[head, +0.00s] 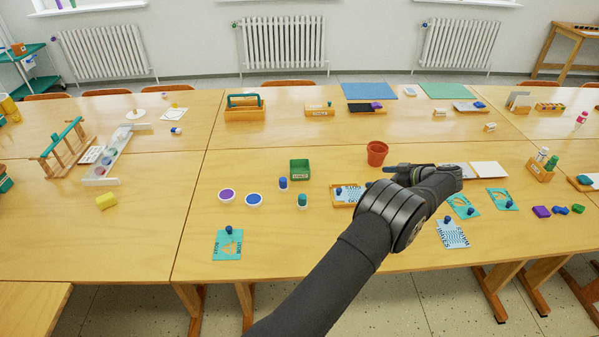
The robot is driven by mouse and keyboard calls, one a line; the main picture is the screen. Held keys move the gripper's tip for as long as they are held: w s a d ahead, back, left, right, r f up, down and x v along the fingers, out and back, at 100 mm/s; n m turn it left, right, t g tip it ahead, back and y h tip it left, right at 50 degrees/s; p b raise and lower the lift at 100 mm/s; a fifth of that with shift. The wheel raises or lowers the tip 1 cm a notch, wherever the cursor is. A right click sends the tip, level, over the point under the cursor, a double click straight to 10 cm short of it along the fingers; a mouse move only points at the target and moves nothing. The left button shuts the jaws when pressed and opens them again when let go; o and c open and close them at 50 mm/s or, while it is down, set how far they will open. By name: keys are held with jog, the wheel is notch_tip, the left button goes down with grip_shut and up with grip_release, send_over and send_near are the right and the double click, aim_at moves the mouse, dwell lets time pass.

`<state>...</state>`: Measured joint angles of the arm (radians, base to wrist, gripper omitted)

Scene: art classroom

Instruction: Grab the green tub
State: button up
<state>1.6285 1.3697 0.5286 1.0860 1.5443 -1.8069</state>
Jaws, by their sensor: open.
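The green tub (299,170) is a small square open container with a pale label on its front. It stands upright on the wooden table near the middle of the head view. My gripper (380,176) is open, to the right of the tub and clearly apart from it. My arm comes in from the bottom and hides part of the table to the right of the tub. Nothing shows between the fingers.
A terracotta pot (377,153) stands just behind my gripper. Table behind the tub is clear.

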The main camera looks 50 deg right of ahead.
jog(key=w+a+r+m+g+h, duration=0.1)
jog(key=w+a+r+m+g, duration=0.15)
jog(key=w, duration=0.65)
jog(key=w+a+r+m+g+h, duration=0.2)
jog(key=w+a+m+g, duration=0.15)
jog(key=w, duration=0.55)
jog(key=w+a+r+m+g+h, duration=0.1)
jog(key=w+a+r+m+g, duration=0.15)
jog(key=w, duration=0.65)
send_near(300, 165)
jog(key=shift+a+f+g, duration=0.25)
jog(key=shift+a, duration=0.2)
jog(key=shift+a+f+g, duration=0.2)
jog(key=shift+a, duration=0.3)
jog(key=shift+x, duration=2.8)
jog(key=shift+s+d, duration=0.1)
jog(key=shift+s, duration=0.1)
jog(key=c, duration=1.1)
